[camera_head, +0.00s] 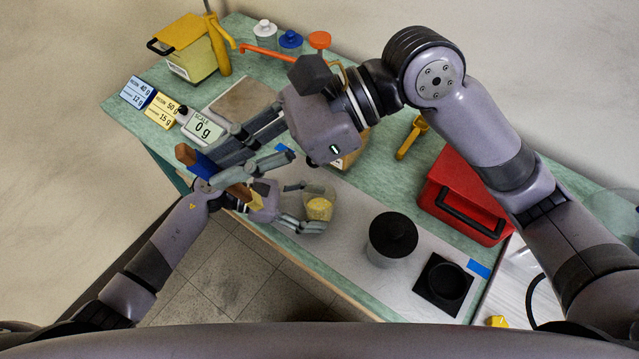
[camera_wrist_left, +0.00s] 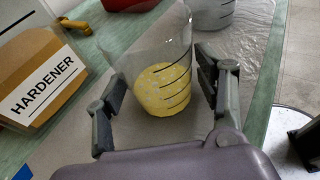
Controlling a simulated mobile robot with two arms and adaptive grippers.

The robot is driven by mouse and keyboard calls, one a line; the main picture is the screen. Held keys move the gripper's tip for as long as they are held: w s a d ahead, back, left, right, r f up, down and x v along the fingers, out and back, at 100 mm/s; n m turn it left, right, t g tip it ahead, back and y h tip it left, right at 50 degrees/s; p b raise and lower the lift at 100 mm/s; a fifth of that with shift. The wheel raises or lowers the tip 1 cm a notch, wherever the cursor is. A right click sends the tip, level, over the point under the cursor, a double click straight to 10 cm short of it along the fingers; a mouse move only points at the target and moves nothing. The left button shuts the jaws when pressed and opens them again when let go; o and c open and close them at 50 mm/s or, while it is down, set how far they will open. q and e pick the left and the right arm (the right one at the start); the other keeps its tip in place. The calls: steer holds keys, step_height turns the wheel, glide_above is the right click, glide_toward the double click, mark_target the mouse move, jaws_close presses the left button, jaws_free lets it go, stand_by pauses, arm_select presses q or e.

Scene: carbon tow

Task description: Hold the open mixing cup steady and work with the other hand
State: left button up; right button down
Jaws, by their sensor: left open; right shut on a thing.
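The clear mixing cup (camera_head: 320,203) with yellow content stands at the near edge of the worktop. It also shows in the left wrist view (camera_wrist_left: 160,45), with dark measuring lines and white specks in the yellow. My left gripper (camera_head: 305,207) is open, with one finger on either side of the cup; whether they touch it, I cannot tell. My right gripper (camera_head: 212,165) is shut on a brown stick with a blue band (camera_head: 203,164), held left of the cup, above my left wrist. The stick's lower end is hard to make out.
The scale (camera_head: 205,128) reads 0 g. A black-lidded pot (camera_head: 392,236), a black holder (camera_head: 444,284) and a red case (camera_head: 462,195) are to the right. My right forearm crosses above the table.

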arm_select(q)
steer(key=shift+r, duration=0.1)
steer(key=shift+r, duration=0.65)
steer(key=shift+o, duration=0.3)
steer(key=o, duration=0.5)
steer(key=shift+o, duration=0.3)
steer(key=shift+o, duration=1.2)
steer(key=shift+v, duration=4)
